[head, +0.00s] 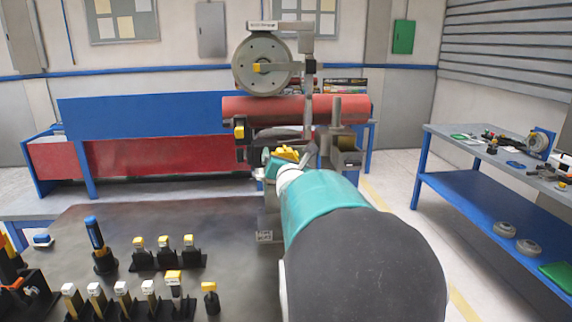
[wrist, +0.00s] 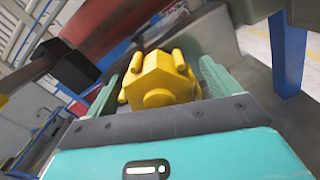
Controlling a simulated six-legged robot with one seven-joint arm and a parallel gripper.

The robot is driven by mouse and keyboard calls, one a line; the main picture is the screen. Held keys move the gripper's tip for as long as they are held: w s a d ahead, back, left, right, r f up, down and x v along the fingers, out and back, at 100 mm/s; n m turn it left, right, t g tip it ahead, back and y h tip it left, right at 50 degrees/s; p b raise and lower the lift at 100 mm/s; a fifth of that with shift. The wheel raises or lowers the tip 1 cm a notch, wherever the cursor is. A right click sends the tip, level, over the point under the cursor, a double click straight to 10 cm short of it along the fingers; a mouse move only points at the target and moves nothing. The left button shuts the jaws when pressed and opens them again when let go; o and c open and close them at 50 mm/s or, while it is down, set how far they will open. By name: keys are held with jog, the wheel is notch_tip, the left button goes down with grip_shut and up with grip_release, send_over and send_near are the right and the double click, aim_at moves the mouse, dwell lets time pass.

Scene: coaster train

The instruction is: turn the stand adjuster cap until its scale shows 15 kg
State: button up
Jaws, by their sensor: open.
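A yellow lobed cap (wrist: 160,80) sits between the two teal fingers of my gripper (wrist: 159,88) in the wrist view. It looks like the stand adjuster cap. The jaws are open, with one finger on each side of it; I cannot tell whether either touches. My teal and black arm hides part of the stand's lower end. No scale reading is legible in either view.
A red cylinder (head: 280,108) lies across behind the cap, with a large grey wheel (head: 262,64) above. A dark table (head: 150,225) at left holds several yellow-topped tools (head: 168,252) in black holders. A blue-framed bench (head: 470,185) stands right; open floor (head: 400,180) lies between.

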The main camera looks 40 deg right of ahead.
jog(key=v, duration=1.3)
jog(key=shift+s+a, duration=0.2)
jog(key=shift+a, duration=0.05)
jog(key=shift+a, duration=0.1)
jog(key=s+a+f+m+g+y, duration=0.1)
jog(key=a+f+m+y, duration=0.25)
jog(key=a, duration=0.25)
jog(key=a+f+m+g+y, duration=0.1)
jog(key=a+f+m+y, duration=0.1)
jog(key=a+m, duration=0.35)
jog(key=s+a+f+m+g+y, duration=0.1)
jog(key=a+f+m+g+y, duration=0.15)
jog(key=a, duration=0.45)
jog(key=s+a+f+m+g+y, duration=0.2)
jog(key=s+a+f+m+g, duration=0.3)
jog(key=s+a+m, duration=0.5)
jog(key=s+m, duration=0.2)
jog(key=m, duration=0.1)
jog(key=shift+a+f, duration=0.35)
jog(key=shift+m, duration=0.25)
jog(key=shift+c, duration=0.2)
